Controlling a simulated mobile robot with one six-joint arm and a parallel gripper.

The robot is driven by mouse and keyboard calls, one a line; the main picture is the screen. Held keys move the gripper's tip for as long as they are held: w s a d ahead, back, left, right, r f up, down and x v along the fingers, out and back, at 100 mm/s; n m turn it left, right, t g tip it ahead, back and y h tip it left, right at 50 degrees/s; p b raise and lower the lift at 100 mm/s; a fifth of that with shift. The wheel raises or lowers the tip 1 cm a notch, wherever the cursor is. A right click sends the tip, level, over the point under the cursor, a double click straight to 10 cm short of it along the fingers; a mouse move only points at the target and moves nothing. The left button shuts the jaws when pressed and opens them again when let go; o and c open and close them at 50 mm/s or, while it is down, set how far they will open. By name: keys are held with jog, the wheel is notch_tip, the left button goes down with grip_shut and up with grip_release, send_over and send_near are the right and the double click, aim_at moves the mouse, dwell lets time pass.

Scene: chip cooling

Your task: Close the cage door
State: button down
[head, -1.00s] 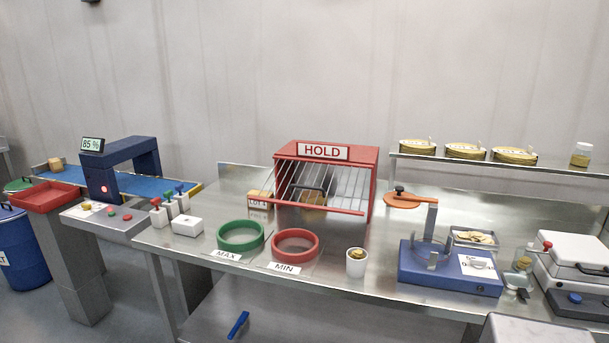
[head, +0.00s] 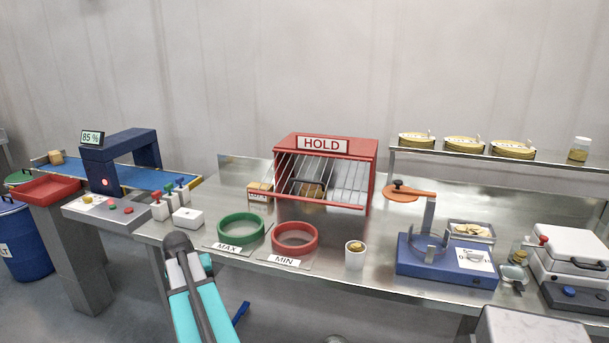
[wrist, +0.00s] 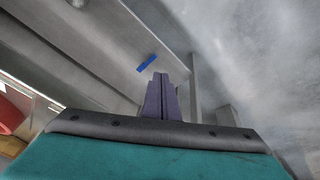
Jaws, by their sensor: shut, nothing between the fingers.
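The red cage (head: 360,147) with a HOLD sign stands at the back middle of the steel bench. Its barred door (head: 345,182), with a black handle (head: 303,187), spans the front. The door's lower edge lies close to the cage frame; I cannot tell whether it is fully flush. A brown item (head: 314,192) shows behind the bars. My gripper (wrist: 163,78) is shut and empty in the wrist view, its purple fingers together. It points towards the floor, away from the cage. My arm shows at the bench front in the head view.
A green ring (head: 240,243), a red ring (head: 295,252) and a white cup (head: 355,255) stand before the cage. A small carton (head: 259,190) is left of it. An orange paddle (head: 402,192) lies at its right. A blue object (wrist: 147,63) is on the floor.

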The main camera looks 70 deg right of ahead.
jog(key=s+d+r+m+h, duration=0.1)
jog(key=s+d+r, duration=0.1)
jog(key=d+r, duration=0.35)
jog(key=s+d+r+m+h, duration=0.1)
jog(key=s+d+r, duration=0.2)
jog(key=d+r, duration=0.3)
jog(key=s+d+r+m+h, duration=0.1)
jog(key=s+d+r, duration=0.3)
jog(key=r, duration=0.6)
jog(key=s+d+r+m+h+p, duration=0.1)
jog(key=s+d+r, duration=0.3)
jog(key=s+r, duration=0.5)
jog(key=s+d+r+m+h+p, duration=0.1)
jog(key=s+d+r+m+h, duration=0.1)
jog(key=s+r, duration=0.5)
notch_tip(320, 180, up, 6)
jog(key=shift+d+f+m+g, duration=0.15)
jog(key=shift+d+m+g, duration=0.25)
jog(key=shift+d+m, duration=0.55)
jog(key=shift+d+f+n, duration=0.15)
jog(key=shift+d+n, duration=0.1)
jog(key=shift+d, duration=0.05)
jog(key=a+f+p+x, duration=0.2)
jog(key=p+x, duration=0.2)
jog(key=x, duration=0.8)
jog(key=shift+d+f, duration=0.2)
jog(key=shift+f, duration=0.05)
